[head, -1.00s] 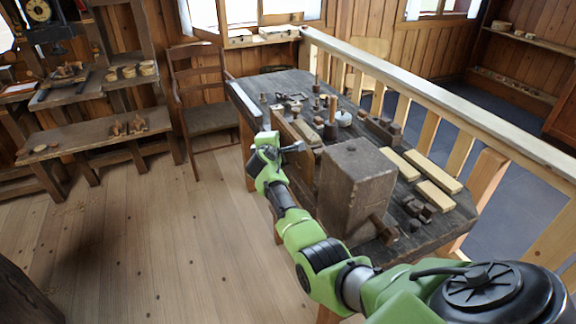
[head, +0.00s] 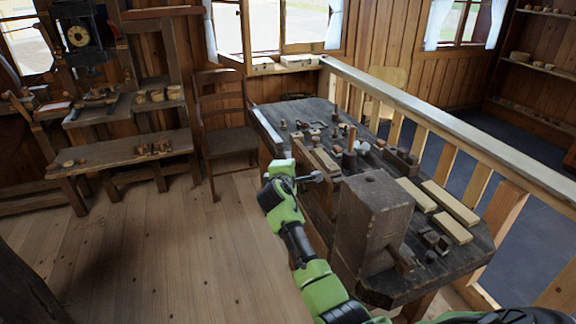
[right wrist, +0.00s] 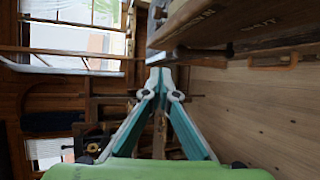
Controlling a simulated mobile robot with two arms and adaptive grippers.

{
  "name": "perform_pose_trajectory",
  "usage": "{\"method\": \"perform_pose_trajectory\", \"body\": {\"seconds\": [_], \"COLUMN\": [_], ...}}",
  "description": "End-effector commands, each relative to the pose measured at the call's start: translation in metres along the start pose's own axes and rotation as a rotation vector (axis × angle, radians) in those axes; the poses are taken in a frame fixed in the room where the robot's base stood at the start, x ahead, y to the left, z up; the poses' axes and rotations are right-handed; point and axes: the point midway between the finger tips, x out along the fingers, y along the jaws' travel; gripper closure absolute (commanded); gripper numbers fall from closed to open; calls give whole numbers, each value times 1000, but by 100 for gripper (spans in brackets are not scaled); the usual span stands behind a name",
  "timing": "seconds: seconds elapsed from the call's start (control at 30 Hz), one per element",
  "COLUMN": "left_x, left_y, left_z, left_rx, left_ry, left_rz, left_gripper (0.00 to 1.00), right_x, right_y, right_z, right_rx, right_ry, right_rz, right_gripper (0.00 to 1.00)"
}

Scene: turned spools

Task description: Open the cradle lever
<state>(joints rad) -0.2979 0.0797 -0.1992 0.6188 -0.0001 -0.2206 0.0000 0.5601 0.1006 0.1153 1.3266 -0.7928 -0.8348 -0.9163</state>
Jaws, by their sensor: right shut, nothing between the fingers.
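My right gripper (head: 318,177) is in the head view, beside the left long edge of the dark workbench (head: 455,262). In the right wrist view its two teal fingers (right wrist: 164,76) meet at the tips, shut and empty. A dark rod-like part (right wrist: 205,52) lies just past the fingertips, by the brown wooden edge. I cannot tell whether it is the cradle lever or whether the fingers touch it. No cradle can be made out for sure. My left gripper is not in view.
A large wooden block (head: 374,215) stands on the bench near my right arm. Small turned pieces and tools lie behind it, with pale boards (head: 450,203) at right. A wooden railing (head: 440,110) runs behind the bench. The floor (head: 170,255) at left is clear.

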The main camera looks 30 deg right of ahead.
Motion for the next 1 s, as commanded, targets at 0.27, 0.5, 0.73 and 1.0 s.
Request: {"method": "perform_pose_trajectory", "body": {"seconds": [0.27, 0.5, 0.73, 1.0], "left_x": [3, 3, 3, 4], "left_y": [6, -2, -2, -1], "left_z": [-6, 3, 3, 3], "left_rx": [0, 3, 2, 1], "left_ry": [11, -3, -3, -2], "left_rz": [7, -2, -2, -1], "left_gripper": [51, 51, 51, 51], "right_x": [-26, -28, -28, -26], "right_y": [8, 9, 9, -12], "right_z": [-2, -1, -1, -9], "right_rx": [0, -1, -1, 1], "right_ry": [2, 1, 1, 20], "right_rz": [-1, -1, -1, -24], "right_gripper": [100, 100, 100, 100]}}
